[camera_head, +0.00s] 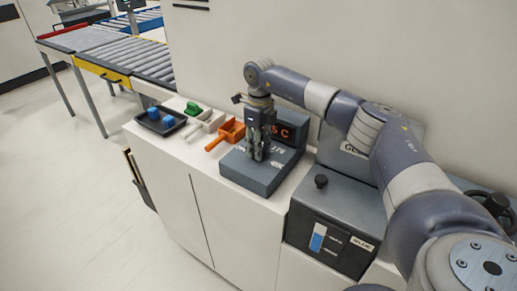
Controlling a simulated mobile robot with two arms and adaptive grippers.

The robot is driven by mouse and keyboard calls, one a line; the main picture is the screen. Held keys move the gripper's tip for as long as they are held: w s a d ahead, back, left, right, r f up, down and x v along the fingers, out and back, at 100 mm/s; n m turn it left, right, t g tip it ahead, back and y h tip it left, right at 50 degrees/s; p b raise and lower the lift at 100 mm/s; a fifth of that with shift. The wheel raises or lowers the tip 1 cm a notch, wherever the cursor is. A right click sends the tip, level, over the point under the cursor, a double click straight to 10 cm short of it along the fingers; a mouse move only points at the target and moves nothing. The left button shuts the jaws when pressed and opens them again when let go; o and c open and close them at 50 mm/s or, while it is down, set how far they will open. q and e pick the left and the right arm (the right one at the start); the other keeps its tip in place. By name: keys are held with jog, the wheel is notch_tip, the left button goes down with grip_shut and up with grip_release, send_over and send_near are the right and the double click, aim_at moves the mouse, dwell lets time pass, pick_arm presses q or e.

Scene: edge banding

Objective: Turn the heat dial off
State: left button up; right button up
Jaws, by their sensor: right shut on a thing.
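A grey heating unit (258,178) with an orange lit display (284,133) stands on the white cabinet top. Only the end of the reading, "5 C", shows; the rest is hidden by my gripper. My right gripper (263,154) points down over the unit's top, in front of the display. Its fingers are shut on the heat dial, which is mostly hidden behind them, so its turn position cannot be told. My right arm reaches in from the right. My left gripper is not in view.
An orange scoop (228,133), a white scoop (207,121), a green piece (193,108) and a black tray (160,123) with blue blocks lie left of the unit. A dark machine (335,215) with a black knob (321,181) stands right. Roller conveyors (140,60) are behind.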

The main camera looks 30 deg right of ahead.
jog(key=n+b, duration=0.1)
jog(key=n, duration=0.3)
jog(key=shift+n, duration=0.3)
dwell(0.3)
jog(key=o, duration=1.1)
notch_tip(320, 180, up, 12)
jog(key=shift+w+d+f, duration=0.1)
jog(key=shift+w+d, duration=0.05)
